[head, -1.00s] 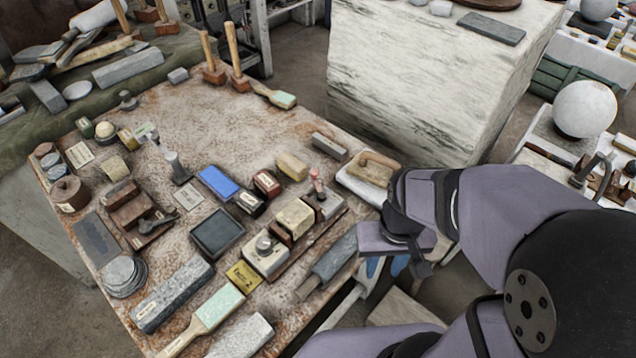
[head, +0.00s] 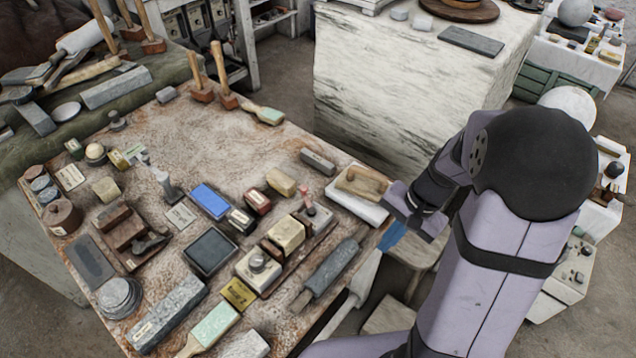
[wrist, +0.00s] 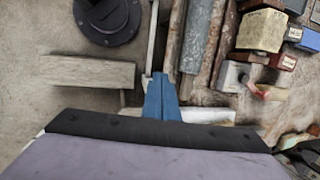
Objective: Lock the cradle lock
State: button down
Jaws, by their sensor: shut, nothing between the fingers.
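A wooden cradle (head: 296,262) on the bench holds a cream block (head: 286,233) and a pale metal block with a round knob (head: 258,262). A small red lever (head: 310,197) stands at its far right end, apparently the cradle lock; it also shows in the wrist view (wrist: 262,92), beside a pale block. Whether it is locked I cannot tell. My gripper (head: 391,238) is beyond the bench's right edge, to the right of the lever and clear of it. Its blue fingers (wrist: 162,95) are shut and empty in the wrist view.
A grey-bladed tool (head: 332,268) lies beside the cradle. A blue block (head: 210,201) and small boxes stand to the left. A large marble block (head: 400,90) stands behind.

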jog(key=w+a+r+m+t+y, duration=0.3)
jog(key=w+a+r+m, duration=0.2)
jog(key=w+r+m, duration=0.3)
jog(key=shift+w+r+m+t+y, duration=0.35)
jog(key=shift+w+m, duration=1.75)
jog(key=shift+m, duration=1.4)
jog(key=shift+a+f, duration=0.15)
jog(key=shift+f, duration=0.05)
jog(key=p, duration=0.1)
send_near(307, 200)
notch_tip(307, 200, down, 2)
jog(key=w, duration=0.1)
jog(key=shift+w+a+f+p, duration=0.25)
jog(key=shift+w+a+p, duration=0.25)
jog(key=shift+w+a, duration=0.15)
jog(key=shift+w+a+f+p, duration=0.2)
jog(key=shift+w+a+p, duration=0.35)
jog(key=shift+a, duration=0.2)
